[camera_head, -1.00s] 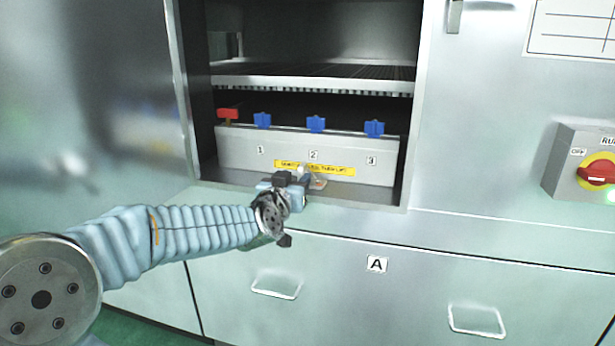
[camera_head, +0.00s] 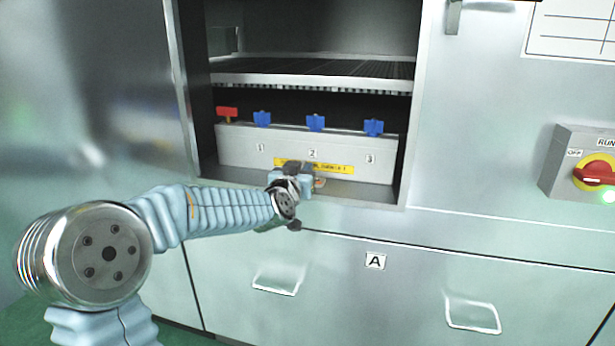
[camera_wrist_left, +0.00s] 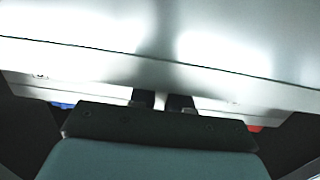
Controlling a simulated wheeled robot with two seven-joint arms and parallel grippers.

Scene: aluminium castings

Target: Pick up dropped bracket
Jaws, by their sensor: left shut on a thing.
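My left gripper (camera_head: 308,174) is inside the lower front of the open cabinet bay, low in front of the grey manifold block. It is shut on a small piece, taken to be the bracket (camera_head: 319,183), of which only a tan-grey bit shows beside the fingers at the bay floor. The rest is hidden by the gripper. In the left wrist view the two dark fingertips (camera_wrist_left: 162,100) show close together past the dark gripper body, and the bracket cannot be made out. My right gripper is not in view.
The manifold block (camera_head: 235,150) carries a red handle (camera_head: 227,112) and several blue ones (camera_head: 316,123), just behind the gripper. A slatted shelf (camera_head: 300,80) hangs above. A drawer marked A (camera_head: 375,261) is below. A switch box (camera_head: 585,165) is at right.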

